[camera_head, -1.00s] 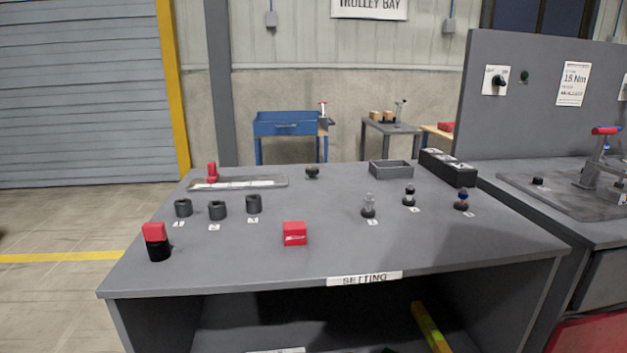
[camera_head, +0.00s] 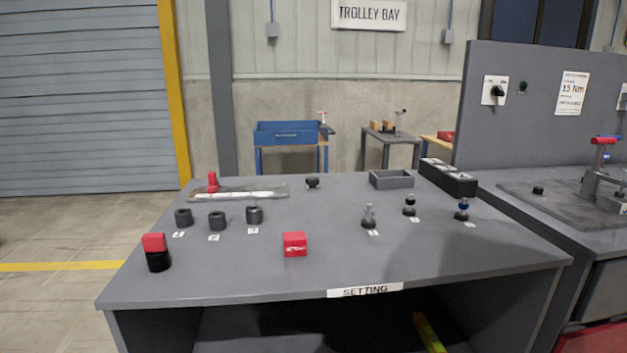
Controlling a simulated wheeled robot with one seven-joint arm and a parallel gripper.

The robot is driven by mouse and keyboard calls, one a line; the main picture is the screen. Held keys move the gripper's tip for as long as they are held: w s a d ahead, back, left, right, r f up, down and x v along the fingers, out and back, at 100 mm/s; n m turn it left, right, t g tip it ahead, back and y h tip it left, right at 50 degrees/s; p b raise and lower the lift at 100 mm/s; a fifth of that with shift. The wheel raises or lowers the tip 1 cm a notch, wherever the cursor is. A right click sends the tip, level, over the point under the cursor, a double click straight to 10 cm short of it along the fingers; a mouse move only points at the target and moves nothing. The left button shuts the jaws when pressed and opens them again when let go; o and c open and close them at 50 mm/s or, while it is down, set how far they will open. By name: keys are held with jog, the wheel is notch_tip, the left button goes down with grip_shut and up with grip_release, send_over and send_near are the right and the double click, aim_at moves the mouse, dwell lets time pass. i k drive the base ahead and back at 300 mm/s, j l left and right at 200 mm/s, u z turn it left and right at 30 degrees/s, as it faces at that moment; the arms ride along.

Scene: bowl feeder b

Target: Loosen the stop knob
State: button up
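On the grey setting table (camera_head: 330,262), a flat grey plate with a pale strip (camera_head: 245,192) lies at the back left. A red upright piece (camera_head: 213,183) stands at its left end. A small dark round knob (camera_head: 312,183) is just right of the plate, apart from it. No label marks either as the stop knob, and I cannot tell how tight anything is. My gripper is not in view.
Several dark cylinders (camera_head: 217,221), a red box (camera_head: 294,244), a red-and-black block (camera_head: 156,252) and small knobbed pieces (camera_head: 369,217) stand on the table. A grey tray (camera_head: 391,179) and black box (camera_head: 448,177) are at the back right. The table's centre is clear.

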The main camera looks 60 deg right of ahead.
aim_at(312, 182)
jog(key=i+j, duration=0.25)
jog(key=j, duration=0.2)
jog(key=j+z, duration=0.1)
jog(key=z, duration=0.3)
jog(key=j+z, duration=0.15)
jog(key=z, duration=0.2)
jog(key=i+j+z, duration=0.1)
jog(key=z, duration=0.3)
